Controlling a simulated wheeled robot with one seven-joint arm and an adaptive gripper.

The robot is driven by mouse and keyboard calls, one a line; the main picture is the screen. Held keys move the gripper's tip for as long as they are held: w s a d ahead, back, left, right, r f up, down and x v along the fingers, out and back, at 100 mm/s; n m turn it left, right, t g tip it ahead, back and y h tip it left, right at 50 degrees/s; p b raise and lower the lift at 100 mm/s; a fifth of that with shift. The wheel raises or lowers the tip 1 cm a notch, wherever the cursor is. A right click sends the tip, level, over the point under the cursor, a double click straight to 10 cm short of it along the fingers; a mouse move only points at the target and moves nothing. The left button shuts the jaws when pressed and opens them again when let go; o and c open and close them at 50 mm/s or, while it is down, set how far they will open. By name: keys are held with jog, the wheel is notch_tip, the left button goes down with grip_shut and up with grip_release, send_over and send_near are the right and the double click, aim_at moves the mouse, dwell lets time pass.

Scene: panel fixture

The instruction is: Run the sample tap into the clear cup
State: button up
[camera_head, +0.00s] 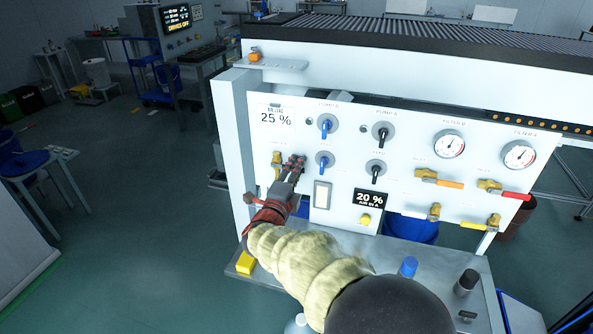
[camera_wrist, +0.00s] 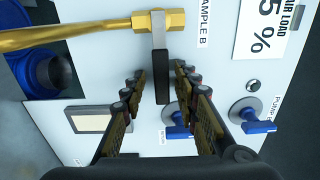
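The sample tap is a brass fitting (camera_wrist: 172,21) with a thin brass pipe, beside a "SAMPLE B" label in the wrist view. Its lever has a grey stem and a black grip (camera_wrist: 162,78). My gripper (camera_wrist: 160,70) is open, one finger on each side of the black grip, with visible gaps on both sides. In the head view my gripper (camera_head: 293,162) is at the panel's left side, just right of the brass tap (camera_head: 277,160). I cannot make out the clear cup in either view; my arm hides part of the area below the tap.
Blue-handled knobs (camera_head: 325,128) and a white framed plate (camera_head: 321,194) are close to my gripper. A blue container (camera_wrist: 50,75) shows near the pipe's end. On the ledge are a yellow block (camera_head: 245,262), a blue-capped item (camera_head: 409,266) and a dark bottle (camera_head: 466,281).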

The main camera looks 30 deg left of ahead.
jog(key=v, duration=1.2)
dwell(0.5)
